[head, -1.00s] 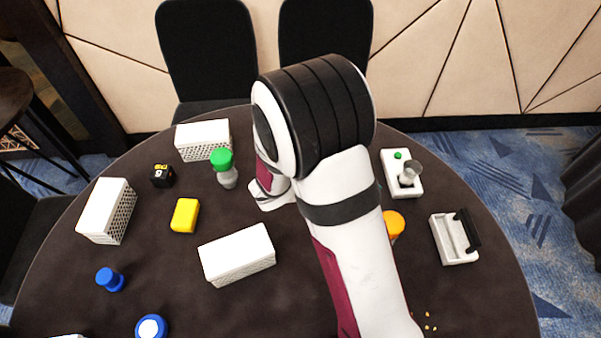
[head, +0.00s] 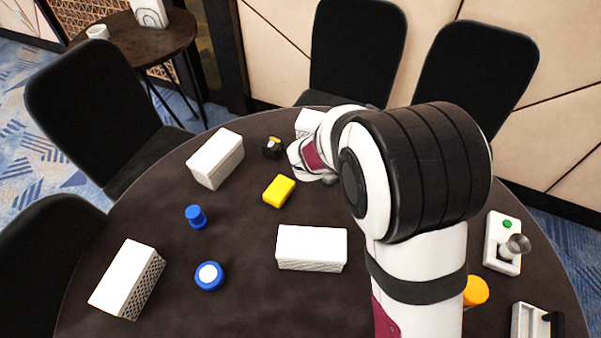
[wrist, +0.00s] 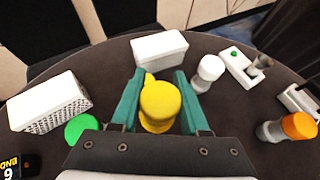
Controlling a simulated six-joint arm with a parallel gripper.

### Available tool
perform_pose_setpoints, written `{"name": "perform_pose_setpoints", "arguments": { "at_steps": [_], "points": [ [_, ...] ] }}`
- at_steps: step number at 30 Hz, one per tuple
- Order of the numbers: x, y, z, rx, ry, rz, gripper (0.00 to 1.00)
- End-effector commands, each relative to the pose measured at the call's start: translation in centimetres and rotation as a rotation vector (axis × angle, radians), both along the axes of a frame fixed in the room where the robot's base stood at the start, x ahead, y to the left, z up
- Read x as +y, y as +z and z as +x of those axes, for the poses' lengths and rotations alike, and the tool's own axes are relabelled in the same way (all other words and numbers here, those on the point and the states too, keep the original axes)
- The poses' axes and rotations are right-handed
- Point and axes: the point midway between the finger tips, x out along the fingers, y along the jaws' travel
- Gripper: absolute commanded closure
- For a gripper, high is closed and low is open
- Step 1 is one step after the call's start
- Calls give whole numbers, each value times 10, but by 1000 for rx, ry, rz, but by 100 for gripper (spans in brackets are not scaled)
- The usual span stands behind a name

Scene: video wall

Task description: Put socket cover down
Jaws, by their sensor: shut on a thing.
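The socket cover (wrist: 158,106), a yellow rounded piece with a wider rim, sits between the teal fingers of my gripper (wrist: 160,84) in the wrist view. My gripper is shut on it. The dark table top shows around it, and I cannot tell how high above the table it is.
White boxes stand on the round table (head: 245,225), one just ahead of my gripper (wrist: 160,48) and one at left (wrist: 48,102). A green-topped item (wrist: 82,127), a white bottle (wrist: 209,69) and a black cube (head: 272,148) are close. A yellow block (head: 279,190) lies nearby.

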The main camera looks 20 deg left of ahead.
Motion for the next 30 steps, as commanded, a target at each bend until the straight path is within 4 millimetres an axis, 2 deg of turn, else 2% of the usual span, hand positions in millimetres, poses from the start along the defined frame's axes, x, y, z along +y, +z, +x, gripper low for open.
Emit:
{"name": "perform_pose_setpoints", "arguments": {
  "at_steps": [1, 3, 6, 9, 12, 18, 27, 30],
  "points": [
    [31, -1, 4, -1, 82, 1, 100],
    [73, 0, 8, -3, 199, -2, 100],
    [124, 1, 7, -7, 335, -8, 100],
    [160, 3, 4, -12, 430, -12, 100],
    [186, 4, -1, -17, 503, -17, 100],
    [226, 5, -11, -23, 608, -25, 100],
    [225, -41, -10, -22, 607, -27, 100],
    [234, -52, -13, -22, 608, -26, 100]
  ]
}}
